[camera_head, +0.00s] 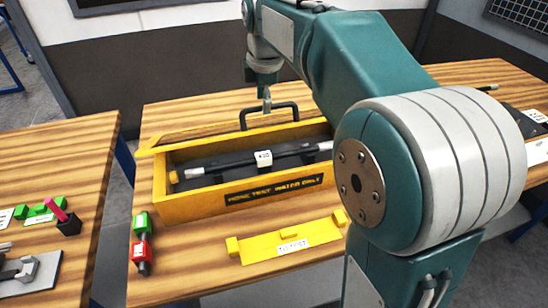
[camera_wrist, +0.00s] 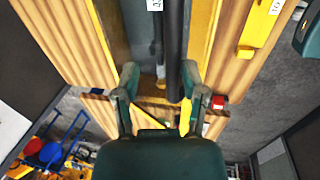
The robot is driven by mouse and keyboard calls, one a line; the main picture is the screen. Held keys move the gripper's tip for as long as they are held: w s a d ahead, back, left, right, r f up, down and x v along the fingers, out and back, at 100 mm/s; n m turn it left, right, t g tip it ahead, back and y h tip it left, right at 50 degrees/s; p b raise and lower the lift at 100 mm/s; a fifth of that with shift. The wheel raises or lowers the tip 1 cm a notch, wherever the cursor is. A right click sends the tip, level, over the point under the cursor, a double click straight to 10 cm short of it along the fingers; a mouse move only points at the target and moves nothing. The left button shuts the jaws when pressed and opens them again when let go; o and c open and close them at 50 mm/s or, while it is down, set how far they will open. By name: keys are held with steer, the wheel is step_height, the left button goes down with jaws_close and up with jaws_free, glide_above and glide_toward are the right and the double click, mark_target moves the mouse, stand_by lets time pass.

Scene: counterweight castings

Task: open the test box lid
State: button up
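The yellow test box (camera_head: 240,196) stands on the wooden table with its top open toward me. A dark shaft with a white tag (camera_head: 264,157) lies inside it. A yellow strip, apparently the lid (camera_head: 200,131), shows behind the box's back wall, leaning back. A black bow handle (camera_head: 284,105) rises there. My gripper (camera_head: 266,103) is at the handle, one finger overlapping it in the head view; I cannot tell whether they touch. In the wrist view my gripper's (camera_wrist: 160,88) two fingers are spread apart. The box wall (camera_wrist: 204,30) shows beyond them.
A yellow tray labelled TO TEST (camera_head: 280,243) lies in front of the box. A second table (camera_head: 60,165) is at the left, across a gap. My arm hides the box's right side.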

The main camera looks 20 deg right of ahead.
steer(key=s+f, duration=0.1)
steer(key=f, duration=0.2)
steer(key=s+f, duration=0.2)
steer(key=f, duration=0.1)
steer(key=s+f, duration=0.2)
steer(key=f, duration=0.1)
steer(key=shift+s+f, duration=0.2)
steer(key=shift+s, duration=0.05)
steer(key=shift+s+f, duration=0.15)
steer(key=shift+f, duration=0.5)
